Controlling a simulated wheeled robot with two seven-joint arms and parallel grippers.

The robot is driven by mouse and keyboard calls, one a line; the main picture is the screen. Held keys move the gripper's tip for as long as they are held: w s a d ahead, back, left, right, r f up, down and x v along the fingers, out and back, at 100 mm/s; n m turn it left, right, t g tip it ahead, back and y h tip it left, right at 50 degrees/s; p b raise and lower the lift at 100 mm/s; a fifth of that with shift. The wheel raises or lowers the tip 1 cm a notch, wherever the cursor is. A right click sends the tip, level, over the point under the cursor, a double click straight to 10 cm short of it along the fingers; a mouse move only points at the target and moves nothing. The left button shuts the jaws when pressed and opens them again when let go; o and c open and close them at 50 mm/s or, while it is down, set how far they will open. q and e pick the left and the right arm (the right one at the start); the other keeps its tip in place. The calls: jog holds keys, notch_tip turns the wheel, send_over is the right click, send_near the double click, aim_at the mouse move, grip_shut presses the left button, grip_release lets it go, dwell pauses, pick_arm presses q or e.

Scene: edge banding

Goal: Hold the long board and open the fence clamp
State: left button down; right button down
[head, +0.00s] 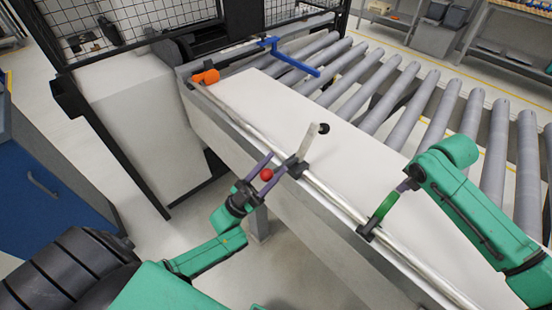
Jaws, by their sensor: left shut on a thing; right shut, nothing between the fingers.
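The long white board (265,115) lies flat along the roller table, beside the metal fence rail (330,195). A clamp block (297,167) sits on the rail, with a pale upright plate and a black knob (324,128). My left gripper (272,168) is at this block, shut on a red ball knob (266,175); the exact contact is partly hidden by the fingers. Further right, a green curved handle (382,207) rises from a dark block (367,232) on the rail. My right gripper (403,187) is shut and empty beside the top of the green handle.
An orange block (206,77) sits at the rail's far end. A blue bar (290,58) reaches over the rollers (400,90). A white machine cabinet (140,125) and black mesh frame stand at the left. Open floor lies below the rail.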

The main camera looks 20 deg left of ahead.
pick_arm(q)
jog(key=shift+s+a+f, duration=0.15)
jog(key=shift+s+f, duration=0.25)
jog(key=shift+f, duration=0.3)
pick_arm(e)
jog(key=shift+s+d+f, duration=0.15)
jog(key=shift+s+f, duration=0.1)
jog(key=shift+f, duration=0.15)
jog(key=shift+s, duration=0.2)
pick_arm(q)
jog(key=shift+c, duration=2.2)
grip_release()
pick_arm(e)
jog(key=shift+w, duration=0.1)
pick_arm(q)
jog(key=v, duration=1.2)
jog(key=shift+s, duration=0.25)
jog(key=shift+a+r, duration=0.1)
pick_arm(e)
jog(key=shift+r, duration=0.1)
